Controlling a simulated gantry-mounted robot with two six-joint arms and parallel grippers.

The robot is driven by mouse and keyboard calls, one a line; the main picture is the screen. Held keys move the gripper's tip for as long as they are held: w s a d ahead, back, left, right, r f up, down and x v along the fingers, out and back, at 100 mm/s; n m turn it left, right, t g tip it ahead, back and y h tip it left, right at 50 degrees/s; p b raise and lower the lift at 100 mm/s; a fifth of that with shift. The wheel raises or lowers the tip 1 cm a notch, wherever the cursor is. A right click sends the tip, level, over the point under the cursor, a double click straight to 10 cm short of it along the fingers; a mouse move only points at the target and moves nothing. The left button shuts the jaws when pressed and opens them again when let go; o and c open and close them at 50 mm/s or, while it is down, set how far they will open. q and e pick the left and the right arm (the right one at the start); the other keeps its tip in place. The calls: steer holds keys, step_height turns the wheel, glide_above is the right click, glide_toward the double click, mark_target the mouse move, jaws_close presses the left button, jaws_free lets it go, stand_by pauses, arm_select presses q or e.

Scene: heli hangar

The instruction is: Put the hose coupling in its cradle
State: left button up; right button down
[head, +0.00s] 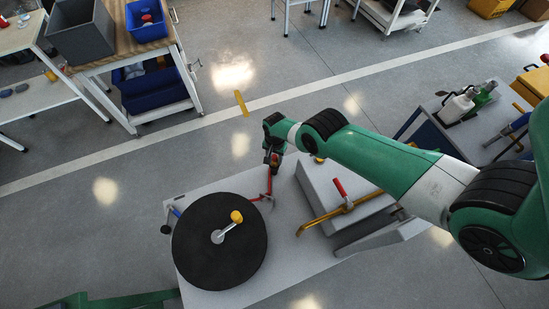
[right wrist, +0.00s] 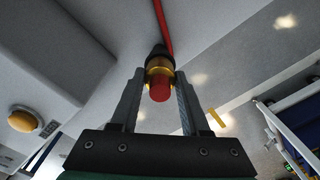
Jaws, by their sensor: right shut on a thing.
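The hose coupling (right wrist: 160,70) has a red end, a brass-coloured ring and a black collar, with a red hose (right wrist: 164,22) running from it. My right gripper (head: 273,158) is shut on the coupling, which sits between its two fingers in the right wrist view. In the head view the gripper is over the far edge of the pale cart top (head: 200,200), and the hose (head: 269,186) runs down towards the cart top beside the black reel (head: 205,250). I cannot make out the cradle for certain. My left gripper is not in view.
A yellow crank knob (head: 236,216) sticks up from the reel. The floor beyond the cart is clear.

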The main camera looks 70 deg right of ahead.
steer(key=shift+f, duration=0.35)
jaws_free()
step_height(320, 180, up, 11)
steer(key=p, duration=1)
steer(key=shift+r+p, duration=0.15)
steer(key=shift+p, duration=0.25)
